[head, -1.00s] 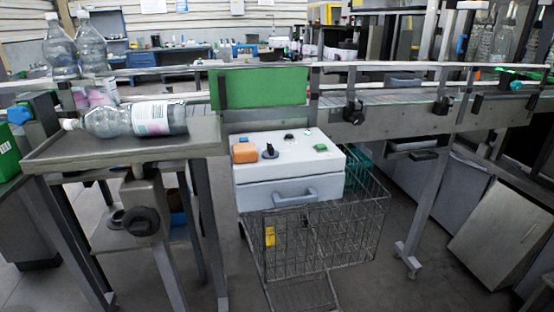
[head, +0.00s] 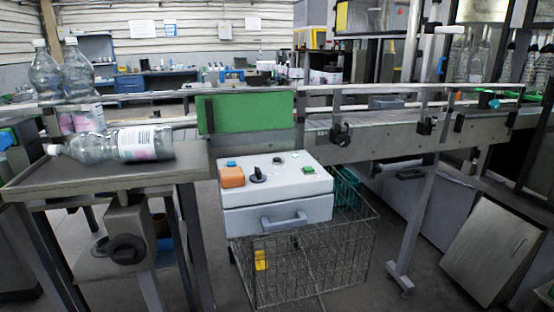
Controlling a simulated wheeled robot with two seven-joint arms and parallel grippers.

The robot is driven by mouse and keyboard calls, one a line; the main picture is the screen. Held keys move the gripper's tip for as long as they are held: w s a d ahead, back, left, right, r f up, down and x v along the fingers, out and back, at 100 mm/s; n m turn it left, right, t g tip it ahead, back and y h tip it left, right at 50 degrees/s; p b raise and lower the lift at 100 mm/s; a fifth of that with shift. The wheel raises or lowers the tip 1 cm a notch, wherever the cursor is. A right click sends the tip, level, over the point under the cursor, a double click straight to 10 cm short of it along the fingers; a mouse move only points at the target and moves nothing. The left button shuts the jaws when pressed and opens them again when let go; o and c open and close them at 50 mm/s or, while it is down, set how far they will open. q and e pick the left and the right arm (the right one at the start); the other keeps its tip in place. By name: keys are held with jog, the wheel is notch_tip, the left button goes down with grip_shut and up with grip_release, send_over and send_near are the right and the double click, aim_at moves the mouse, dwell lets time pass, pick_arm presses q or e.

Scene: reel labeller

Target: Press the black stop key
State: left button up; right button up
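A white control box (head: 277,215) with a grey handle (head: 283,219) stands at the centre, above a wire cart. On its top are a small black key (head: 278,160) near the back edge and a black rotary knob (head: 258,175) left of the middle. An orange block (head: 232,177), a small blue key (head: 231,163) and a green key (head: 308,170) are also on the top. Any lettering on the keys is too small to read. Neither of my grippers is in view.
A wire cart (head: 315,270) is under the box. A conveyor (head: 385,125) with a green panel (head: 246,114) runs behind it. At left, a metal table (head: 75,178) bears a lying bottle (head: 110,145). A conveyor leg (head: 413,225) stands to the right.

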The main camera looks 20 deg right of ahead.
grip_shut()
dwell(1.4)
